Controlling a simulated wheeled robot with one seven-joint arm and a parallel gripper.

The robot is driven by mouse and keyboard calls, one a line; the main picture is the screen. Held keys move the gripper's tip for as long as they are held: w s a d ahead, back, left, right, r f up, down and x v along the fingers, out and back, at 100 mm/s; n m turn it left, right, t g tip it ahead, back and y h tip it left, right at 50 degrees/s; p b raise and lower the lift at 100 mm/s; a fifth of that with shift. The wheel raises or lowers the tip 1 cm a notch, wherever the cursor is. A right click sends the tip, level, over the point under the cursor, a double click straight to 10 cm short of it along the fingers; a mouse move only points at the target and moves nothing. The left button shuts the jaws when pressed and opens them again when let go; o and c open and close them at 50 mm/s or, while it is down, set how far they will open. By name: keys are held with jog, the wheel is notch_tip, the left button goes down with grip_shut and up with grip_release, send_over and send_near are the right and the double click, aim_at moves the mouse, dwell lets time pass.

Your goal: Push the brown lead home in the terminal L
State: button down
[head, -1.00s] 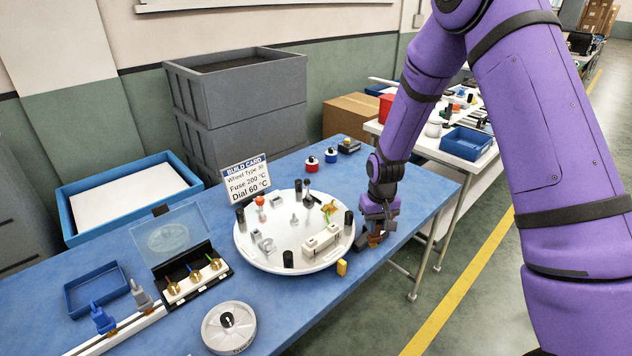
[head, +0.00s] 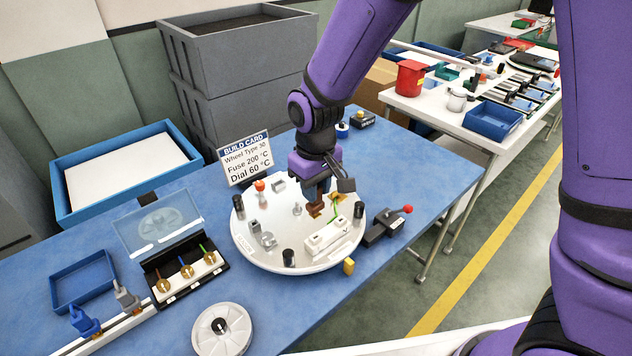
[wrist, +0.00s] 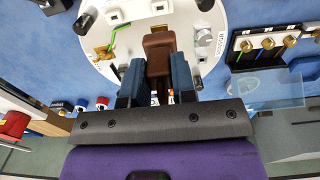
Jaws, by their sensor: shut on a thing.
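My gripper (head: 316,205) is over the round white plate (head: 262,255), with its jaws shut on a brown block (wrist: 158,45), which I take for the brown lead's end. In the wrist view the brown block sticks out between the two dark blue fingers (wrist: 156,82). A white terminal block (head: 327,238) lies on the plate nearby. No letter L is readable, so I cannot tell which part is terminal L. A green lead with a brass-coloured end (wrist: 104,50) lies beside the brown block. Whether the brown block touches the plate is unclear.
Black posts (head: 289,258) and small grey fittings (head: 268,240) stand on the plate. A black device with a red knob (head: 384,226) is right of it. An open black case (head: 185,272) and a white reel (head: 221,330) are at left. A build card (head: 245,158) stands behind.

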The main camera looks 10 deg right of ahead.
aim_at(316, 212)
jog(key=shift+f, duration=2.4)
jog(key=shift+f, duration=1.35)
dwell(0.3)
jog(key=c, duration=0.8)
grip_release()
jog(key=shift+c, duration=0.2)
jog(key=shift+r, duration=0.1)
jog(key=shift+r, duration=2.95)
